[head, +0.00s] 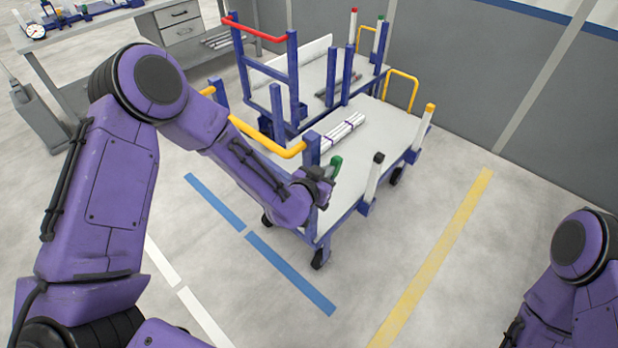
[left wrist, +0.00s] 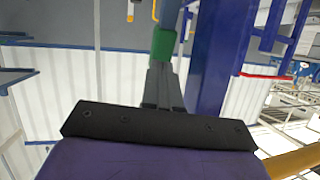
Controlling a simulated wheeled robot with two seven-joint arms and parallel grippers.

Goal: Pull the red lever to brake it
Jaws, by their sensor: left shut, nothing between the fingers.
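The nearer blue cart (head: 352,195) has a grey deck, and a green-topped piece (head: 335,167) stands at its near end. This piece is green, and no red lever shows clearly. My left gripper (head: 322,180) is at that end of the cart, right by the green piece. In the left wrist view the shut fingers (left wrist: 162,85) are together, with nothing between them. The green piece (left wrist: 163,43) is just beyond their tips; I cannot tell whether they touch. My right arm shows at the lower right, but its gripper is out of view.
A yellow handrail (head: 268,138) and blue posts stand close to my left forearm. Silver pipes (head: 343,130) lie on the deck. Behind is another cart with a red handrail (head: 255,31) and a red-topped post (head: 353,24). Floor is clear around the blue line (head: 290,272) and yellow line (head: 435,255).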

